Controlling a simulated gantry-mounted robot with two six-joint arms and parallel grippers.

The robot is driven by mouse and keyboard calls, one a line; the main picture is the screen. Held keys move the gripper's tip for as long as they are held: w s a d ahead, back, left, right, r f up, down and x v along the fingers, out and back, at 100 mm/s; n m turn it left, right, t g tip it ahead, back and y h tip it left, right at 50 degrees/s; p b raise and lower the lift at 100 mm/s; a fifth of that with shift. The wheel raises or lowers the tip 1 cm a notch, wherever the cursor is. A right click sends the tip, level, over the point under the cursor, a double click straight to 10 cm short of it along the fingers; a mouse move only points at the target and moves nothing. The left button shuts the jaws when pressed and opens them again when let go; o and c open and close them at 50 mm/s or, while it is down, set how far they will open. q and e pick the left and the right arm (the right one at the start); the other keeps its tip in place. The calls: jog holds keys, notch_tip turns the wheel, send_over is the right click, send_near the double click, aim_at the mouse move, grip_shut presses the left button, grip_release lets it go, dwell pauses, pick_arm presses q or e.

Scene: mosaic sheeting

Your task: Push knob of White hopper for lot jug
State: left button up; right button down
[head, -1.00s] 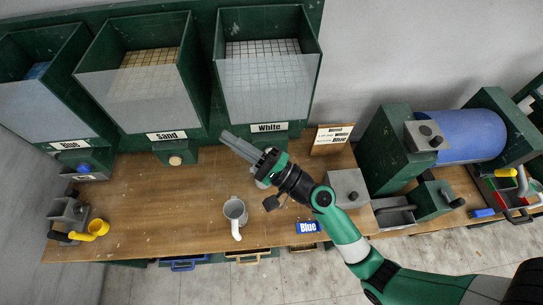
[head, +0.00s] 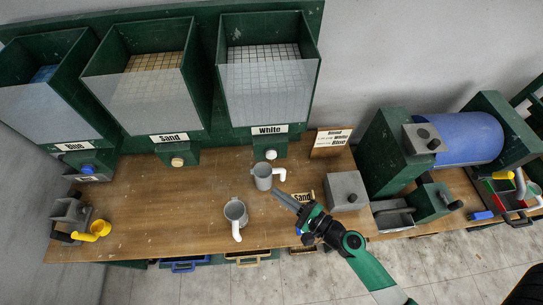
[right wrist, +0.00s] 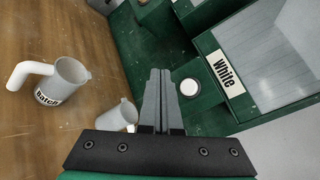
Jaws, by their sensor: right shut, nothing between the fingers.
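The White hopper (head: 268,95) stands at the back, with pale grid-marked contents and a "White" label. Its round white knob (head: 271,155) sits on the green outlet box below, and shows in the right wrist view (right wrist: 190,88) just right of the fingers. A grey jug with a white handle (head: 263,178) stands upright below the knob; in the right wrist view the fingers partly hide it (right wrist: 115,116). A second grey jug (head: 236,212), lettered "batch" in the right wrist view (right wrist: 68,78), stands nearer the front. My right gripper (head: 277,194) is shut and empty, right of the first jug. My left gripper is out of view.
The Sand hopper (head: 150,100) and Blue hopper (head: 45,105) stand to the left. A grey block (head: 347,190) and the blue drum machine (head: 470,137) are to the right. A "Sand" plate (head: 302,197) lies beside the gripper. The left half of the bench is mostly clear.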

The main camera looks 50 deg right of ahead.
aim_at(270, 158)
jog(key=w+d, duration=0.6)
jog(key=shift+w, duration=0.3)
jog(key=shift+w, duration=0.1)
dwell(1.9)
jog(key=shift+w+d, duration=0.2)
jog(key=shift+d, duration=0.05)
jog(key=shift+w+d+b, duration=0.35)
jog(key=shift+w+d, duration=0.25)
jog(key=shift+w, duration=0.1)
dwell(1.1)
jog(key=shift+s+a, duration=0.9)
jog(key=shift+s, duration=0.1)
jog(key=shift+s+a+p, duration=0.35)
jog(key=shift+s+a, duration=1.35)
jog(key=shift+s, duration=0.15)
